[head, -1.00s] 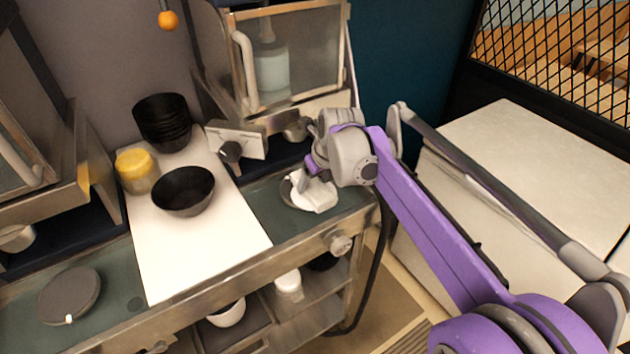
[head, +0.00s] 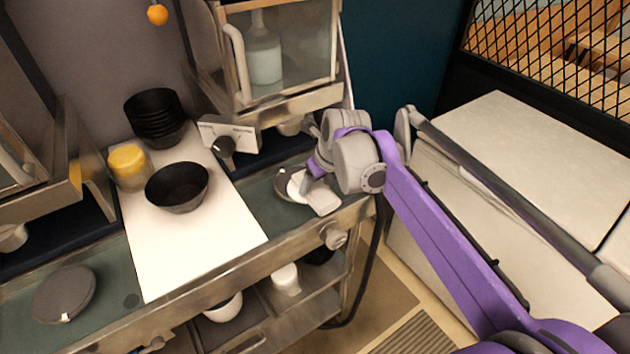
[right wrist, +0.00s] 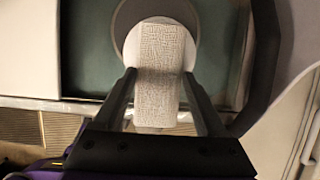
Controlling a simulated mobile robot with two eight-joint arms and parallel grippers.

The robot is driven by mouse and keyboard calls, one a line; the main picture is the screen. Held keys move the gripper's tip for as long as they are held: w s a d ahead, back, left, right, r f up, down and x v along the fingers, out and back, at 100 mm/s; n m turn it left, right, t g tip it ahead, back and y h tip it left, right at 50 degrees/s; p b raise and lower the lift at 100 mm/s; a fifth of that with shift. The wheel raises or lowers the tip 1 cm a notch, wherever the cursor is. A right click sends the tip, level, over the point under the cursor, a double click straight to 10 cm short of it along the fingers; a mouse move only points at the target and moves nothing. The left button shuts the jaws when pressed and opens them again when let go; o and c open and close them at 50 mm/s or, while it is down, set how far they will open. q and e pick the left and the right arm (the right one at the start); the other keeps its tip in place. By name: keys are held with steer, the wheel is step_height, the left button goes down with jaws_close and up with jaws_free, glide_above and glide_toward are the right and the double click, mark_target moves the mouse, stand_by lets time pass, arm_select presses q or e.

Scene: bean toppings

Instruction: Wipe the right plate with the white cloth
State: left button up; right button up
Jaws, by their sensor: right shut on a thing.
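The right plate (head: 283,184) is a dark round disc set in the green-grey counter top. The white cloth (head: 323,201) lies over its right part and reaches past its front right edge. My right gripper (head: 309,183) is shut on the cloth, low over the plate. In the right wrist view, the textured cloth (right wrist: 162,70) sits between my two dark fingers, with a pale round shape around it. The plate (right wrist: 127,18) shows as a grey disc beyond it. Whether the cloth presses on the plate is hard to tell. My left gripper is out of view.
A second dark plate (head: 64,294) is on the counter's left. A white board (head: 195,245) between them bears a black bowl (head: 177,187), stacked black bowls (head: 155,117) and a yellow-lidded jar (head: 129,167). A glass-fronted cabinet (head: 285,55) stands behind the right plate.

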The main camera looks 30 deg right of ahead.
steer(key=shift+w, duration=0.1)
steer(key=shift+w+a, duration=0.15)
steer(key=shift+w, duration=1.45)
steer(key=shift+s, duration=1.75)
steer(key=shift+w, duration=1.75)
steer(key=shift+s, duration=0.1)
